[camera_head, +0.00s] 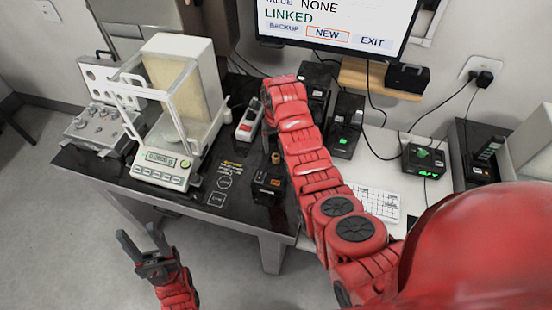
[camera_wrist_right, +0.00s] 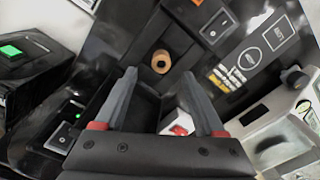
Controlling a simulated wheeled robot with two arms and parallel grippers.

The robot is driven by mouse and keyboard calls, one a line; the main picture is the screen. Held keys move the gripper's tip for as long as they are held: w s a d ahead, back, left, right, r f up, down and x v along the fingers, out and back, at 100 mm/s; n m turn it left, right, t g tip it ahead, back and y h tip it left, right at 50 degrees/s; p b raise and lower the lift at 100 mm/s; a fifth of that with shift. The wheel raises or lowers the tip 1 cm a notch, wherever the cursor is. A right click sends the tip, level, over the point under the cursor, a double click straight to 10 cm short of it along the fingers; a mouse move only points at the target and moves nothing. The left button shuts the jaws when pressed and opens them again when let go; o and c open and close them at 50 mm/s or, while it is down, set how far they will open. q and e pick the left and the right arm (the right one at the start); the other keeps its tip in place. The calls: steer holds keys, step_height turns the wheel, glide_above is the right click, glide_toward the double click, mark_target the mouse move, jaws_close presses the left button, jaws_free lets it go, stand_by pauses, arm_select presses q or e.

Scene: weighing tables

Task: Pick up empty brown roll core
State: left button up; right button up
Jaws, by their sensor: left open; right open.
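No contact shows. In the head view its fingers are mostly hidden by my arm. My left gripper (camera_head: 139,234) is open and empty, in front of the table over the floor.
A glass-sided balance (camera_head: 162,168) stands at the left of the black table. A white-and-red handheld device (camera_head: 249,122) lies behind the core. Black boxes (camera_head: 345,128) stand right of my arm. A monitor (camera_head: 335,22) hangs at the back.

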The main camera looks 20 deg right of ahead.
mark_target(276, 156)
step_height(276, 156, down, 3)
steer(key=shift+f+p, duration=0.2)
steer(key=shift+p, duration=1)
steer(key=shift+a+f, duration=0.1)
steer(key=shift+f, duration=0.75)
jaws_close()
